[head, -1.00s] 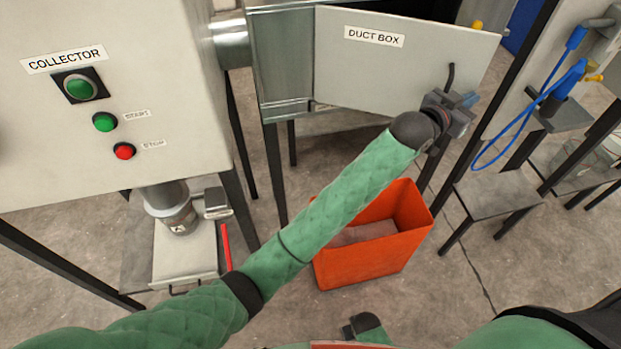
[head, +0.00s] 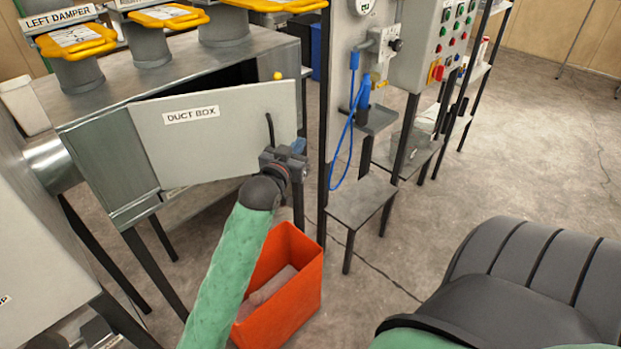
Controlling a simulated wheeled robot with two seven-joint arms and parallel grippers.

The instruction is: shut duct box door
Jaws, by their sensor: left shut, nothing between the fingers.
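The duct box (head: 95,150) is a grey metal cabinet on dark legs at the left of the head view. Its door (head: 205,148), a pale panel labelled DUCT BOX, stands partly open, with a dark gap showing above it. A black bar handle (head: 269,128) is near the door's right edge. My left gripper (head: 292,158) is shut and empty at the door's lower right corner, just below the handle. I cannot tell whether it touches the door. My right gripper is not in view.
An orange bin (head: 300,290) stands on the floor below my left gripper. A small grey stand (head: 360,200) and a post with a blue hose (head: 350,120) are to the right. Yellow-handled dampers (head: 170,16) top the duct box. Open floor lies at the right.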

